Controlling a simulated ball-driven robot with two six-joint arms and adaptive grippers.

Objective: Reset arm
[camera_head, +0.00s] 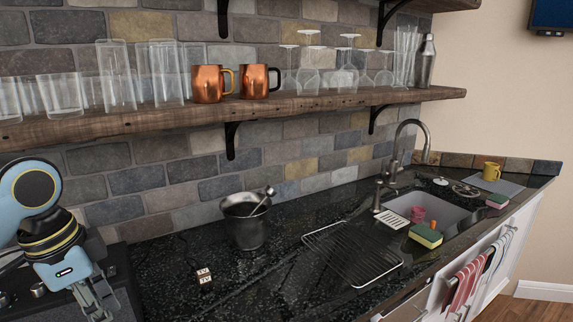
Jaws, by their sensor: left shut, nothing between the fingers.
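My left arm comes in from the left edge, with light blue and black links. My left gripper (97,303) points down at the bottom left, over the dark unit at the left end of the counter. Its fingers are shut, with nothing seen between them, and the tips are near the lower edge of the picture. My right gripper is not in view.
A metal ice bucket (244,228), a wire rack (352,254) and a sink (432,211) with a sponge (425,236) occupy the black counter (175,262). A wooden shelf (300,103) holds glasses and copper mugs (208,84).

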